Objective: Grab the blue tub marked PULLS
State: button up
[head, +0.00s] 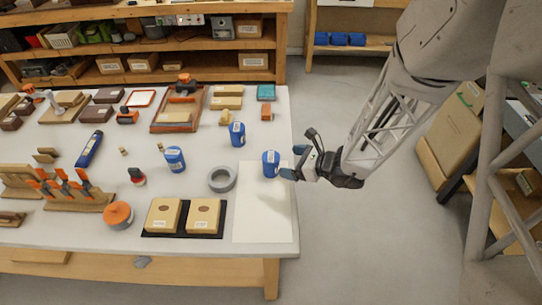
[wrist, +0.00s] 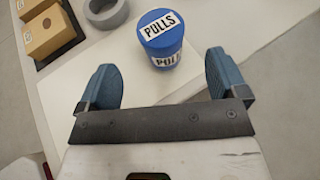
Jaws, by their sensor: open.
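The blue tub marked PULLS (wrist: 162,38) stands upright in the wrist view, its label readable on lid and side. In the head view, this tub (head: 270,164) stands at the top of the white sheet, near the table's right edge. My gripper (wrist: 160,72) is open and empty, its two blue fingers spread wide. The tub is just beyond the fingertips, roughly centred between them and not enclosed. In the head view, my gripper (head: 289,174) is close to the tub's right side; contact cannot be told there.
Two similar blue tubs (head: 175,159) (head: 237,134) stand further left and back. A grey tape ring (head: 222,179) lies left of the tub. Two cardboard boxes (head: 163,216) (head: 203,216) sit on a black mat. The white sheet (head: 262,220) is bare in front.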

aim_at(277, 159)
jog(key=shift+w+f, duration=0.1)
jog(key=shift+f, duration=0.05)
jog(key=shift+x, duration=1.3)
jog(key=shift+x, duration=2.55)
jog(key=c, duration=1.1)
jog(key=shift+o, duration=0.2)
jog(key=shift+r, duration=0.25)
